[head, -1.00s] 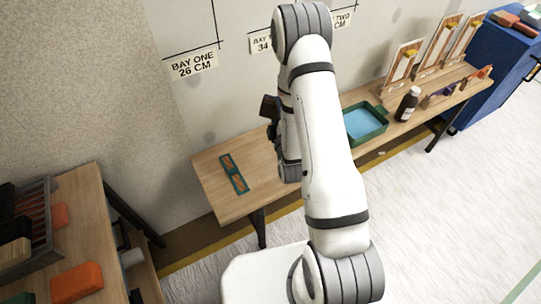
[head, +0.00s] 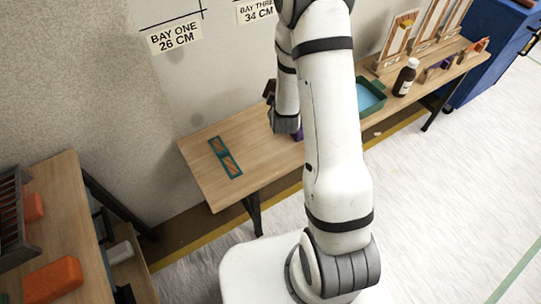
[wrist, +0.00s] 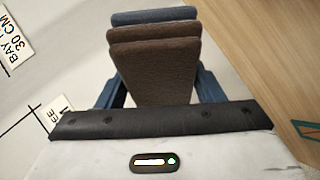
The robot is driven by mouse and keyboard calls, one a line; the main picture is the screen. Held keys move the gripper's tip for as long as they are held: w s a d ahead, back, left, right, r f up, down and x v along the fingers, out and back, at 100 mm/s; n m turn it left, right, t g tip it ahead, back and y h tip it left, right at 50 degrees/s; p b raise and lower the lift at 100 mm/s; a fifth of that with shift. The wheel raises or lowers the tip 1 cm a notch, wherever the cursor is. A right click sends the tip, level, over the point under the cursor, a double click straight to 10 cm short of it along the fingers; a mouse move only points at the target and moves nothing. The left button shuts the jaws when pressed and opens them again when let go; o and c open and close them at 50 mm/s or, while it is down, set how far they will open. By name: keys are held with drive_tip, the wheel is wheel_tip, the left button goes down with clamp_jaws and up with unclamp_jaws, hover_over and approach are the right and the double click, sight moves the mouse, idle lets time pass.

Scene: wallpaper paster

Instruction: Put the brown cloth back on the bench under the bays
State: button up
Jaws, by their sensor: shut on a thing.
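A folded brown cloth (wrist: 155,75) fills the middle of the wrist view, with a blue edge (wrist: 155,15) showing behind it. My gripper (wrist: 153,92) is shut on the brown cloth, one blue finger on each side. In the head view a small dark brown piece (head: 269,88) shows beside my wrist, above the bench and near the wall; my arm hides the rest. The wooden bench (head: 262,160) runs along the wall below the bay labels. The cloth looks clear of the bench top.
A teal two-window frame (head: 225,157) lies on the bench's left part. A purple thing (head: 298,133) shows partly behind my arm. A green tray (head: 370,97), a dark bottle (head: 405,77) and upright boards (head: 400,40) stand farther right. Bare wood surrounds the teal frame.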

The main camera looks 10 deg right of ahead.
drive_tip(key=f+m+g+b, duration=0.2)
drive_tip(key=s+f+g+b, duration=0.1)
drive_tip(key=shift+d+m+y, duration=0.3)
drive_tip(key=shift+m, duration=0.1)
drive_tip(key=shift+s+a+f+m+g+y+b, duration=0.1)
drive_tip(key=shift+s+f+m+g+y+b, duration=0.15)
drive_tip(key=shift+g+b, duration=0.25)
drive_tip(key=shift+s+a+f+m+g+y+b, duration=0.1)
drive_tip(key=shift+s+f+m+g+y+b, duration=0.05)
drive_tip(key=shift+s+m+g+b, duration=0.3)
drive_tip(key=s+g+b, duration=0.1)
drive_tip(key=m+g+y+b, duration=0.2)
drive_tip(key=m+y+b, duration=0.1)
drive_tip(key=b, duration=0.2)
hover_over(270, 147)
drive_tip(key=s, duration=0.1)
drive_tip(key=f+b, duration=0.2)
drive_tip(key=f, duration=0.3)
drive_tip(key=f+b, duration=0.3)
drive_tip(key=f, duration=0.2)
drive_tip(key=shift+s+d, duration=0.15)
drive_tip(key=shift+d, duration=0.05)
drive_tip(key=o, duration=1)
